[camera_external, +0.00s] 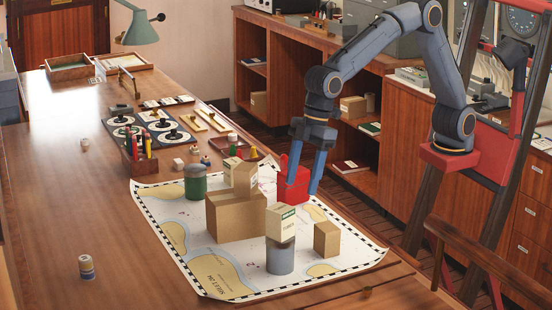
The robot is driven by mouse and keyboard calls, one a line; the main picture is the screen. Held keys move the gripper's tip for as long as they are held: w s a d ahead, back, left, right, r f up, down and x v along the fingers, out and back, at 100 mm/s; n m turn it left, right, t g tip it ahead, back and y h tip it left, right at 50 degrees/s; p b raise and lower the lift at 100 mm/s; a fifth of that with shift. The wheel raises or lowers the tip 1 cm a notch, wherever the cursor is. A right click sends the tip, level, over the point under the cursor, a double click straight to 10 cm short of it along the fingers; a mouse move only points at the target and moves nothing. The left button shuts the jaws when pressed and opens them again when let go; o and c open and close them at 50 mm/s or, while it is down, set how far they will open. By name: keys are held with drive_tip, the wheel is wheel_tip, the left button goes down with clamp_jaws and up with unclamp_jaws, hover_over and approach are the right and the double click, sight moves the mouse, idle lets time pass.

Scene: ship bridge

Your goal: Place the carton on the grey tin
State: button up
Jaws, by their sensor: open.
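A cream carton with a green-topped label (281,222) stands upright on the grey tin (280,260), near the front of the chart. It looks to rest on the tin's top, and no finger touches it. My gripper (305,172) is open and points down, above and behind the carton, beside a red container (293,187). The fingers overlap the red container in the picture; I cannot tell whether they touch it. Nothing is visibly held.
A large cardboard box (235,218) with a smaller box (245,177) on top stands left of the tin. A small brown box (327,239) stands to its right. A green tin (195,184) stands farther back. The left of the table is mostly clear.

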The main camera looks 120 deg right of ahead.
drive_tip(key=shift+m+g+h, duration=0.3)
drive_tip(key=shift+m+g, duration=0.3)
drive_tip(key=shift+m, duration=0.1)
drive_tip(key=s+d+f, duration=0.2)
drive_tip(key=s+d, duration=0.1)
drive_tip(key=s, duration=0.2)
drive_tip(key=s+d+f, duration=0.3)
drive_tip(key=s, duration=0.1)
drive_tip(key=s+d+f, duration=0.3)
drive_tip(key=s, duration=0.2)
drive_tip(key=shift+s+d, duration=0.3)
drive_tip(key=s+d+f, duration=0.2)
drive_tip(key=s+f, duration=0.1)
drive_tip(key=s, duration=0.5)
drive_tip(key=s+d+f+m+g, duration=0.1)
drive_tip(key=s+d+f, duration=0.2)
drive_tip(key=s, duration=0.6)
drive_tip(key=shift+d+f, duration=0.15)
drive_tip(key=shift+f, duration=0.3)
